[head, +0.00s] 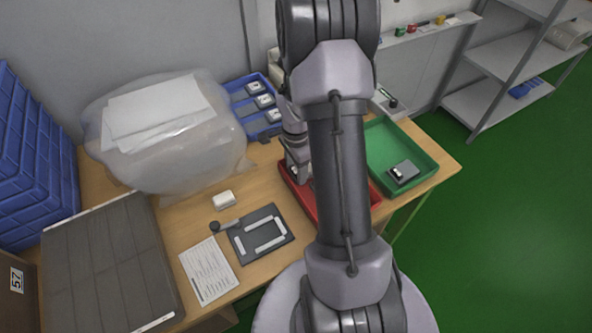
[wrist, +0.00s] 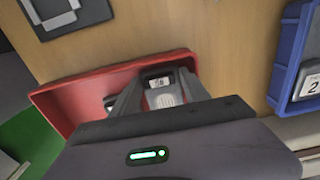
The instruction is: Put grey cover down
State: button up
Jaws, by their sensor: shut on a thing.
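My gripper (wrist: 160,78) is above the red tray (wrist: 85,97) in the wrist view, shut on a small grey piece (wrist: 167,98) that looks like the grey cover. A small white label with dark marks (wrist: 158,83) shows just beyond it, between the fingertips. In the head view my gripper (head: 298,172) is at the left edge of the red tray (head: 300,196). My arm hides much of that tray, and the held piece cannot be made out there. I cannot tell whether the cover touches the tray floor.
A green tray (head: 428,158) with a grey device (head: 403,172) stands right of my arm. A dark fixture plate (head: 243,243), printed sheet (head: 208,270) and white block (head: 223,199) lie left. Blue bins (head: 240,92) and a large plastic bag (head: 205,165) stand behind.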

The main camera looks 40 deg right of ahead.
jog(key=shift+f, duration=0.1)
jog(key=o, duration=1.1)
